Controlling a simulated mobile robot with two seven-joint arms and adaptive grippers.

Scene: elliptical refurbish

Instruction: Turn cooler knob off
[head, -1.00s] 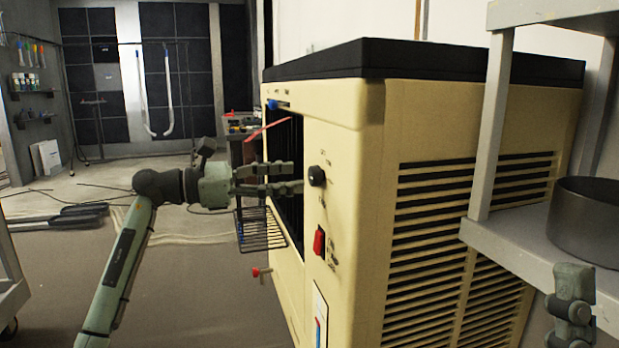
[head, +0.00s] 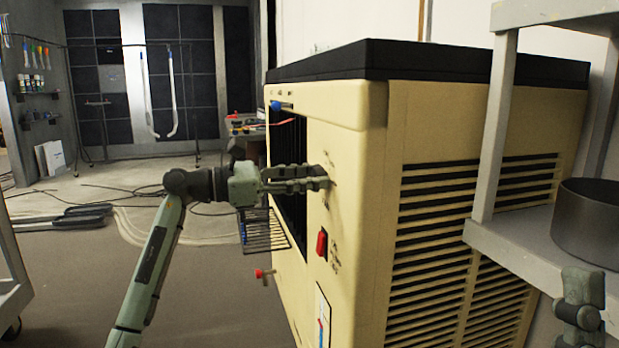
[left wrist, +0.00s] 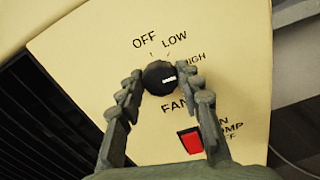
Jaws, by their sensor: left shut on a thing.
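The cream cooler (head: 345,130) with a black top stands at centre right in the head view. Its black fan knob (left wrist: 158,77) sits between my left gripper's fingertips in the left wrist view. OFF, LOW and HIGH are printed around the knob, and its white mark points right, near HIGH. My left gripper (head: 326,182) is shut on the knob; its fingers hide the knob in the head view. The left gripper also shows in the left wrist view (left wrist: 160,82). Part of my right gripper (head: 580,300) shows at the lower right, away from the cooler front; its jaws are unclear.
A red switch (head: 322,243) is below the knob and shows in the left wrist view (left wrist: 190,140). A wire rack (head: 263,232) and a red-handled valve (head: 262,273) stick out at the cooler's left. A grey shelf (head: 520,250) with a dark pot (head: 588,222) stands at right.

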